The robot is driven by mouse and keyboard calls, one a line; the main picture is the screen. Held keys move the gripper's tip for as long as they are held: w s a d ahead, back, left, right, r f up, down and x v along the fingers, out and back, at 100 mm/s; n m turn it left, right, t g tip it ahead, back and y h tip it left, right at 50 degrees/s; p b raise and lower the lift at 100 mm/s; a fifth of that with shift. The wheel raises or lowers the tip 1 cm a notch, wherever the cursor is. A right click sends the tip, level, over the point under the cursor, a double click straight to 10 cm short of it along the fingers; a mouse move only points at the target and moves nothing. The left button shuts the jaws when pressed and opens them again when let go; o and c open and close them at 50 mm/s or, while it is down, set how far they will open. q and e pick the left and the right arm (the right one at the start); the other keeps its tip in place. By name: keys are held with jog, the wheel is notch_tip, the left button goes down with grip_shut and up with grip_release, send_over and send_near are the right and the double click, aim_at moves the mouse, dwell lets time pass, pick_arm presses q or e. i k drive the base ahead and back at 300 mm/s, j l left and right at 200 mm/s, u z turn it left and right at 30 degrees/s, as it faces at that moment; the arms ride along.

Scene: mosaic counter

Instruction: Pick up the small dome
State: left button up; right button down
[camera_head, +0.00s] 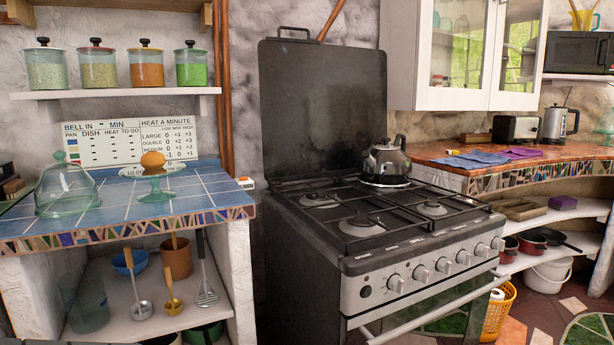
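A clear greenish glass dome (67,188) with a small knob on top stands on the blue-tiled counter (118,218) at the left. The dome and the stand are apart. Neither of my grippers shows in the head view.
A white sign (130,143) stands behind the stand. A shelf (120,92) with several jars hangs above. Dark items (12,185) lie left of the dome. A stove (380,230) with a kettle (385,162) stands to the right. The counter's front is clear.

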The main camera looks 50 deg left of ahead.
aim_at(63, 189)
jog(key=u, duration=2.9)
jog(key=j, duration=0.55)
jog(key=i+j, duration=0.1)
jog(key=j, duration=0.45)
jog(key=j+z, duration=0.7)
jog(key=k+j, duration=0.05)
jog(key=j, duration=0.05)
